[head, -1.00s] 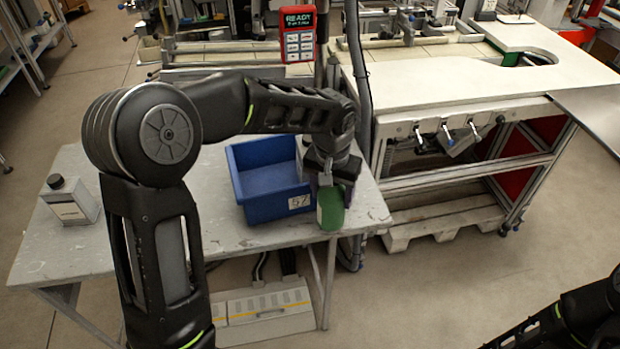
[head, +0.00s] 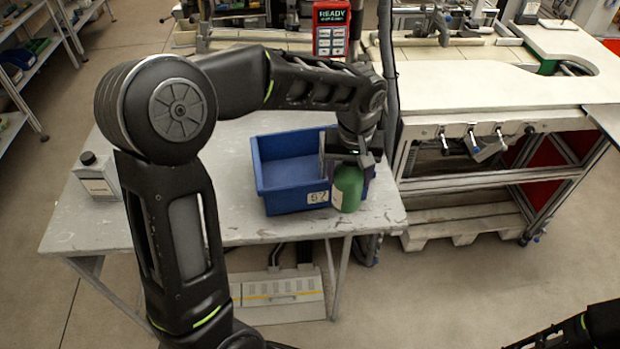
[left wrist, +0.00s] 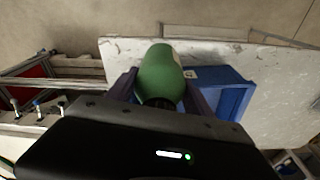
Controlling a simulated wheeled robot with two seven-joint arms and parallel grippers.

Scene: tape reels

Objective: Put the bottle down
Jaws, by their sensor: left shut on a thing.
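A green bottle with a pale label (head: 348,186) is at the right side of the table, beside the right wall of the blue bin. My left gripper (head: 352,164) is shut on the bottle near its top. In the left wrist view the green bottle (left wrist: 160,75) sits between the two fingers, its dark neck towards the gripper. In the head view the bottle looks upright. I cannot tell whether its base touches the table. My right gripper is not in view; only part of my right arm shows at the lower right.
The blue bin (head: 292,200), marked with a number label, stands on the grey table (head: 230,222). A white container with a black cap (head: 98,178) stands at the table's left. The table's right front corner is bare. A white workbench (head: 470,90) stands to the right.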

